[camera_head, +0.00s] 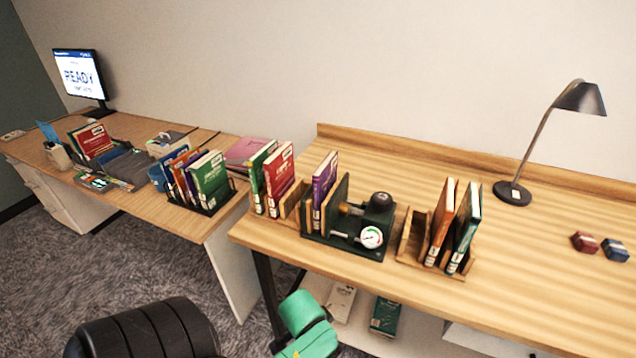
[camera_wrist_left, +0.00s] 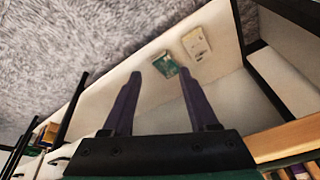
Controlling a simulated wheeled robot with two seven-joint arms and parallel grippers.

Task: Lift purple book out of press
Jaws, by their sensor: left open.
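The purple book (camera_head: 323,184) stands upright in the press (camera_head: 345,245), between the press's wooden boards at its left end. The press has a dark green base, a white round gauge and a dark cylinder housing on its right. In the left wrist view my left gripper (camera_wrist_left: 158,80) is open, with two dark fingers apart and nothing between them. It points down toward the low shelf and floor, away from the book. The fingers do not show in the head view. My right gripper is in neither view.
A wooden rack (camera_head: 410,248) with orange and teal books stands right of the press. Green and red books (camera_head: 281,178) stand left of it. The table's right part is mostly clear. A lower shelf (camera_wrist_left: 215,70) holds books.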

